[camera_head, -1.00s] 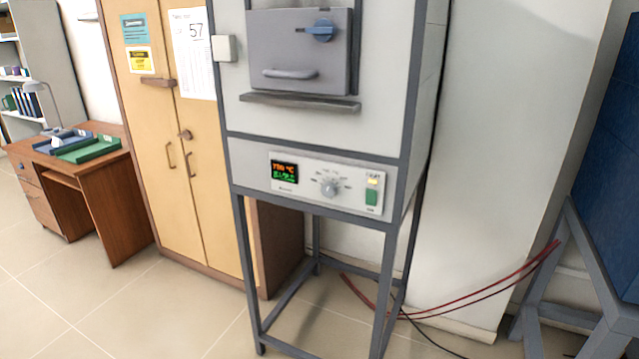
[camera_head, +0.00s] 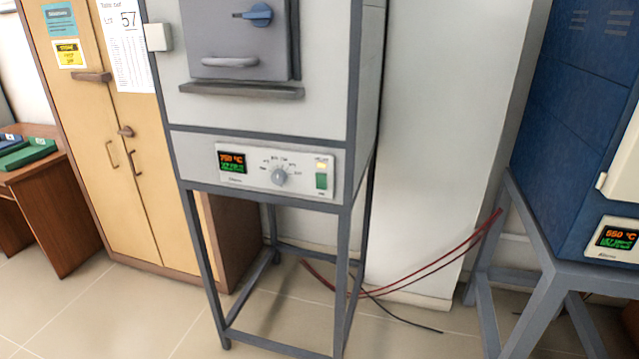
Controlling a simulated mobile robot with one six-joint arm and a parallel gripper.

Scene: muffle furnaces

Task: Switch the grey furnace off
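The grey furnace (camera_head: 355,75) stands on a dark grey metal frame, left of the middle of the view. Its door (camera_head: 235,42) looks shut, with a blue knob (camera_head: 258,14) and a bar handle (camera_head: 230,62). The control panel (camera_head: 260,182) below has a lit display (camera_head: 232,162) with an orange temperature line and green digits. A round grey dial (camera_head: 279,177) sits mid-panel. At the right end is a green rocker switch (camera_head: 321,181) under a lit yellow lamp (camera_head: 321,165). My gripper is not in view.
A blue furnace (camera_head: 570,110) on a grey stand (camera_head: 540,310) is at the right, its display (camera_head: 616,238) lit. A wooden cabinet (camera_head: 150,200) and a desk (camera_head: 70,190) are at the left. Red hoses (camera_head: 440,262) and a black cable cross behind the stands. The front floor (camera_head: 110,310) is clear.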

